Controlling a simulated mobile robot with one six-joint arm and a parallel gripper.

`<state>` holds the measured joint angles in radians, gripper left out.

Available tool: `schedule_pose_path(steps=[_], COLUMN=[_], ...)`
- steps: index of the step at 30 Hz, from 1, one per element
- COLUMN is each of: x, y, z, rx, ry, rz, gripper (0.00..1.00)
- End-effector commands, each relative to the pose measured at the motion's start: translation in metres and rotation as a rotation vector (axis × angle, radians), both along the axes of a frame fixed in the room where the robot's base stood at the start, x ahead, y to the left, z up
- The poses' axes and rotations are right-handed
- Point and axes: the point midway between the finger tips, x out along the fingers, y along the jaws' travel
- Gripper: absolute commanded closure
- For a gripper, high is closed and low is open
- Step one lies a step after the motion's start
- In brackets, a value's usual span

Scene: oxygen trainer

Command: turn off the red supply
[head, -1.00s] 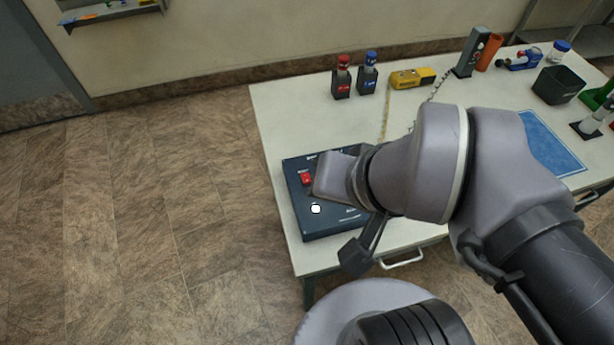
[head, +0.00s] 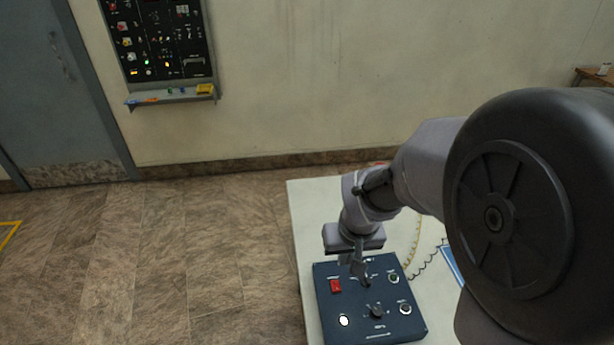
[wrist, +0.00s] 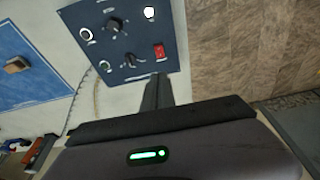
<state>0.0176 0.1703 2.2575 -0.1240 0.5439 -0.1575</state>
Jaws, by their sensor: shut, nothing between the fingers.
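A dark blue control box (head: 327,315) lies on the pale table. It has a red rocker switch (head: 336,286) at its left, a lit white button (head: 344,321) below, a black knob (head: 376,311) and two round sockets or dials at right. My gripper (head: 362,277) is shut and empty, pointing down over the box's far part, right of the red switch. In the wrist view the red switch (wrist: 159,50) is just past the fingertips (wrist: 158,80), apart from them in the picture. A second small black control (wrist: 131,60) is beside it. I cannot tell the switch's position.
A black wall panel (head: 160,42) with lit indicators and coloured knobs hangs at upper left, above a small shelf (head: 172,97). Coiled cords run over the table right of the box. A blue mat (wrist: 30,80) lies there too. The floor left is clear.

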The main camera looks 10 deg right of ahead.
Motion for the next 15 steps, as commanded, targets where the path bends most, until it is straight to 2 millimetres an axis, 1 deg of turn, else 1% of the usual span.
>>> schedule_pose_path(steps=[3,11,14,15], x=[0.003,0.003,0.005,0.006], y=[-0.001,-0.001,-0.001,-0.001], z=[-0.007,-0.008,-0.018,-0.025], rx=[-0.006,-0.006,-0.006,-0.004], ry=[0.008,0.008,0.010,0.011], rz=[0.014,0.012,0.011,0.010], gripper=[1.00,1.00,1.00,1.00])
